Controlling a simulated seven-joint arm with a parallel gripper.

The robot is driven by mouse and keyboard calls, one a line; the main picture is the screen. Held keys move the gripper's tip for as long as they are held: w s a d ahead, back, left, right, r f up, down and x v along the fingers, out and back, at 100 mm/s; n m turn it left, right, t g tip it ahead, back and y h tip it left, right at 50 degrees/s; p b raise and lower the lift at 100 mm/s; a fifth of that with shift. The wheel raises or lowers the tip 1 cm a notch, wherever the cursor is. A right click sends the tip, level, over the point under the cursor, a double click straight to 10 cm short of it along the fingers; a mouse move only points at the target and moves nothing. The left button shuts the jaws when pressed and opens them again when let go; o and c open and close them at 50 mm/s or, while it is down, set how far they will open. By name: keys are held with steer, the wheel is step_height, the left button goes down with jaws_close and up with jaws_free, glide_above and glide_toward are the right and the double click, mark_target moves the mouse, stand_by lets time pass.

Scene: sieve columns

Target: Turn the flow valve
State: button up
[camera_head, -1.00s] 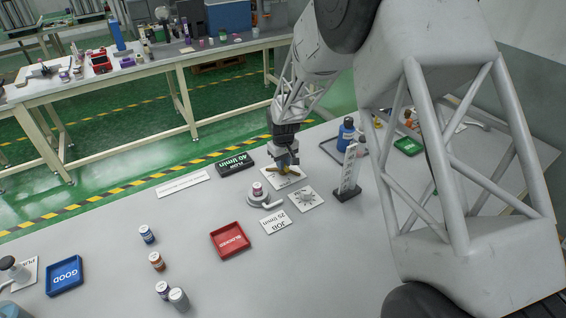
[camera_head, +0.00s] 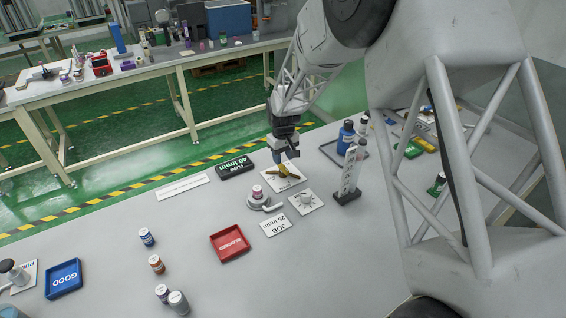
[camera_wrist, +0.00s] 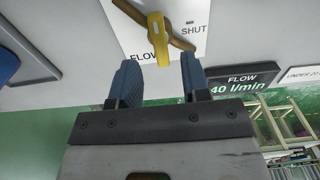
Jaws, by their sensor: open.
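The flow valve (camera_head: 276,174) is a yellow lever with a brown crosspiece on a white plate. In the wrist view the yellow lever (camera_wrist: 159,38) points toward the space between my fingertips, and the plate (camera_wrist: 193,45) reads "SHUT" and "FLOW". My gripper (camera_head: 286,160) is open just above the valve. In the wrist view my gripper (camera_wrist: 159,66) has one blue finger on each side of the lever's end, with gaps showing. The flow display (camera_head: 237,166) stands left of the valve; in the wrist view it reads 40 l/min.
A round stand with a vial (camera_head: 258,193), a dial plate (camera_head: 306,202) and a JOB card (camera_head: 275,225) reading 25 l/min lie close in front. An upright white gauge (camera_head: 349,175) stands right. The red tray (camera_head: 230,243) is front left.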

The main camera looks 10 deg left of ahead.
mark_target(283, 166)
steer(key=shift+r, duration=1.8)
steer(key=shift+d+r, duration=0.2)
steer(key=shift+r, duration=0.05)
steer(key=s+d+r+m+t, duration=0.1)
steer(key=s+d+r+m, duration=0.1)
steer(key=s+d+r, duration=0.8)
steer(key=s+d+r+m, duration=0.2)
steer(key=s+d+r, duration=0.4)
steer(key=d+r, duration=0.45)
steer(key=s+d+m, duration=0.1)
steer(key=s+d, duration=0.4)
steer(key=s, duration=0.4)
steer(key=s+d+m+t, duration=0.1)
steer(key=s+d+m, duration=0.1)
steer(key=s+d, duration=0.4)
steer(key=s+d+r+m, duration=0.1)
steer(key=s+d, duration=0.4)
steer(key=s, duration=0.7)
steer(key=shift+d+m+t, duration=0.3)
steer(key=shift+m, duration=0.4)
